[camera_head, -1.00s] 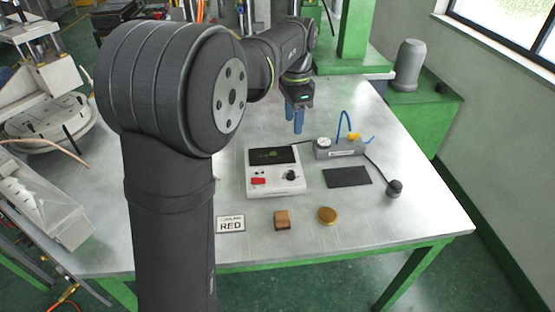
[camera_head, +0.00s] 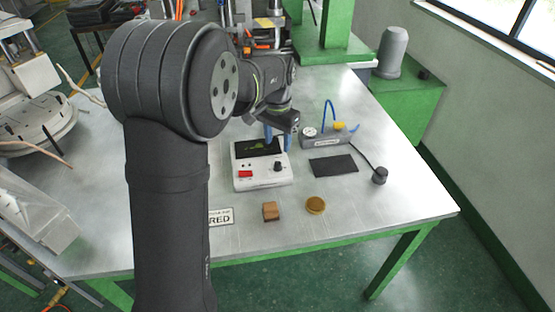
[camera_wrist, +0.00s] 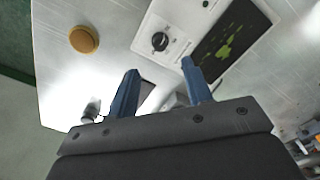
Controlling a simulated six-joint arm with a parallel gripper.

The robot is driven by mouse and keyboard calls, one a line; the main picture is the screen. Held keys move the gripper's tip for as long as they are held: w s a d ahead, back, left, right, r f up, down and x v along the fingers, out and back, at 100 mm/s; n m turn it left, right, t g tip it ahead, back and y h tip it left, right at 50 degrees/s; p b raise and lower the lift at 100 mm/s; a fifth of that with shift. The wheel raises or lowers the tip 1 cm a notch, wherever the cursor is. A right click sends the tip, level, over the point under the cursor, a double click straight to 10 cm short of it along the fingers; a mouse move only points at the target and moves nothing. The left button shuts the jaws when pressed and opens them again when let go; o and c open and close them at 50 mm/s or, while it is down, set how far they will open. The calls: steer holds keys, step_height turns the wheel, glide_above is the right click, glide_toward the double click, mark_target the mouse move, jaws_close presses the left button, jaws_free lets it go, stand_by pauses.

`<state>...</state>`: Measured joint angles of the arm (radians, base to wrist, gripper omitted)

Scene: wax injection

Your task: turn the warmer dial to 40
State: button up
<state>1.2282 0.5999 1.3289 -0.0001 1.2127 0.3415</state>
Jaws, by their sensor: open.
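The warmer (camera_head: 262,175), a white box with a dark screen (camera_head: 258,147) and a red switch (camera_head: 246,174), stands on the table. Its black dial (camera_head: 277,166) is at the front right of its face. The dial shows in the wrist view (camera_wrist: 160,41) beyond the fingertips; its number marks are too small to read. My gripper (camera_head: 277,137) is above the back right of the warmer, near the screen. In the wrist view its two blue fingers (camera_wrist: 158,68) are spread apart with nothing between them, and they are apart from the dial.
A grey block with a gauge and blue tube (camera_head: 325,138) stands right of the warmer, with a black mat (camera_head: 333,165) before it. A cable runs to a black plug-like knob (camera_head: 380,175).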

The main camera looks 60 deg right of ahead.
mark_target(277, 163)
step_height(277, 163, down, 8)
steer(key=shift+f, duration=0.1)
steer(key=shift+c, duration=0.3)
steer(key=c, duration=0.9)
